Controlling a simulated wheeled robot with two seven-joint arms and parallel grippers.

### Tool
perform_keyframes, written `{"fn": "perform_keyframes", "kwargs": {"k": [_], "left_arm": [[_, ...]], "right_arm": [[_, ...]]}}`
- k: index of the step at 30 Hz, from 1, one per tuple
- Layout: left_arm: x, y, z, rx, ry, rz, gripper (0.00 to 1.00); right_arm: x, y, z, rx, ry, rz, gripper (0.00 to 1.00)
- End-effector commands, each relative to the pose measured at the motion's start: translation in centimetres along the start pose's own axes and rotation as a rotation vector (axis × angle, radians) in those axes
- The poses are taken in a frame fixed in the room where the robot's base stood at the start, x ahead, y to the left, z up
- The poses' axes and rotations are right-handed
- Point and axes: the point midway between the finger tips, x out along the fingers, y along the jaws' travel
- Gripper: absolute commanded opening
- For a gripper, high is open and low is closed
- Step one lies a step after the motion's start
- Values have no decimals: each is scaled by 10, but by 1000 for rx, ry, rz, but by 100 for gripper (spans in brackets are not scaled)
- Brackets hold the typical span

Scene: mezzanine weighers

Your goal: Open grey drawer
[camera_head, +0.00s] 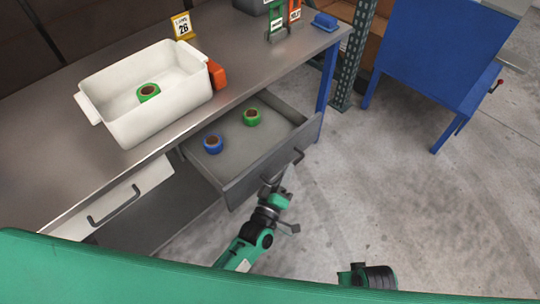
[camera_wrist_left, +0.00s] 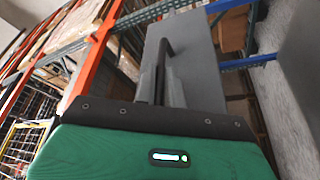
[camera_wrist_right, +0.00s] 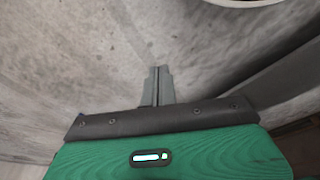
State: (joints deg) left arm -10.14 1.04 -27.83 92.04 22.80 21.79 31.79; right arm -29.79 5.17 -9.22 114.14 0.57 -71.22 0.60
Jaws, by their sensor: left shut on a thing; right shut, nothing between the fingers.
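The grey drawer (camera_head: 247,158) is pulled out from under the workbench. A blue tape roll (camera_head: 213,144) and a green tape roll (camera_head: 252,116) lie inside it. My left gripper (camera_head: 273,184) is at the drawer's front, shut on its dark handle (camera_head: 299,156). The left wrist view shows the handle (camera_wrist_left: 168,48) between the fingers (camera_wrist_left: 160,85), against the grey drawer front (camera_wrist_left: 203,60). In the right wrist view, my right gripper (camera_wrist_right: 158,84) is shut and empty above the concrete floor. Its fingertips do not show in the head view.
On the bench (camera_head: 50,150) stands a white bin (camera_head: 150,118) with a green tape roll (camera_head: 148,92) inside. A white drawer (camera_head: 120,203) is at left. A blue bench leg (camera_head: 327,76) is beside the grey drawer. Floor (camera_head: 430,210) at right is clear; a blue cabinet (camera_head: 445,45) stands beyond.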

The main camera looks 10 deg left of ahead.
Motion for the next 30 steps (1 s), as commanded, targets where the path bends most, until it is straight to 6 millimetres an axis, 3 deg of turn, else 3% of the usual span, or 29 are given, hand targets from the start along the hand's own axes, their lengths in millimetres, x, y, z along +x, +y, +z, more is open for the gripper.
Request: {"fn": "perform_keyframes", "kwargs": {"k": [9, 23, 24, 27, 30], "left_arm": [[-12, 19, 28, 0, -1, -1, 0], [-14, 22, 32, 0, 0, -1, 0], [-14, 22, 32, 0, 0, -1, 13], [-14, 22, 32, 0, 0, -1, 32], [-14, 22, 32, 0, 0, -1, 33]], "right_arm": [[10, 0, 5, 0, -14, 0, 0], [12, 0, 6, 0, -14, 0, 0], [12, 0, 6, 0, -14, 0, 0], [12, 0, 6, 0, -14, 0, 0], [12, 0, 6, 0, -15, 0, 0]]}}
